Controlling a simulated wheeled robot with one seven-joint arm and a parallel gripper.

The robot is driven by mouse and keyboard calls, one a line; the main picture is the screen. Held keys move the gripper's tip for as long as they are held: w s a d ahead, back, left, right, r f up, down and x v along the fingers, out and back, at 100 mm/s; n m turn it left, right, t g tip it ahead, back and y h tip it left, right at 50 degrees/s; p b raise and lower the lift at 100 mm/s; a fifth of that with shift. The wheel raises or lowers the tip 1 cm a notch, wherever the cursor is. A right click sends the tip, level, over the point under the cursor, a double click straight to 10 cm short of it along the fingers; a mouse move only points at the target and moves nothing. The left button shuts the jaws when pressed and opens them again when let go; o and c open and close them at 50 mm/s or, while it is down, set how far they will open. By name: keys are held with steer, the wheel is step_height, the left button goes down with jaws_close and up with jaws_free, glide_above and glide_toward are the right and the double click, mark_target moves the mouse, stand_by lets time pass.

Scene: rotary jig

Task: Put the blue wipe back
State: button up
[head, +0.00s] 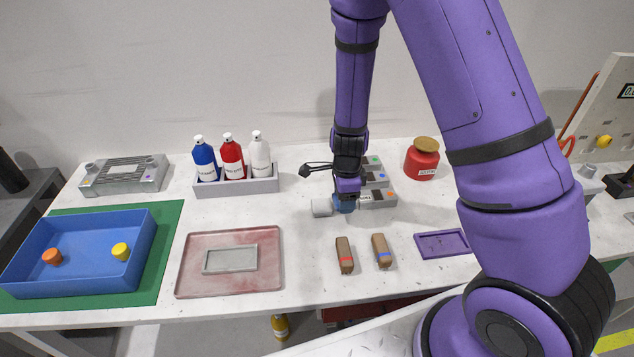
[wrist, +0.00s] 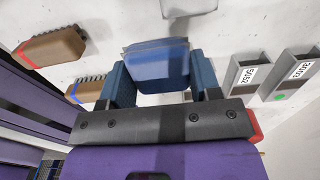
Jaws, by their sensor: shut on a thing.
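My gripper (head: 346,192) is shut on the blue wipe (head: 343,206) in the middle of the table, just in front of a grey block of bins. In the wrist view the blue wipe (wrist: 157,68) is a folded blue pad between the two dark blue fingers of my gripper (wrist: 162,80). The head view shows only part of the wipe below the gripper. I cannot tell whether it touches the table. A pale grey cylinder (head: 321,208) lies just left of the wipe.
Grey bins (head: 378,199) with coloured dots stand right behind the gripper. Two brown brushes (head: 344,256) (head: 381,251) lie in front. A purple tray (head: 441,244) is at right, a reddish tray (head: 188,281) and blue bin (head: 75,285) at left. Bottles stand in a grey rack (head: 237,187).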

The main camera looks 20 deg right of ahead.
glide_above(317, 184)
steer(key=shift+f, duration=2.45)
steer(key=shift+f, duration=0.2)
steer(key=o, duration=1.1)
steer(key=shift+r, duration=0.1)
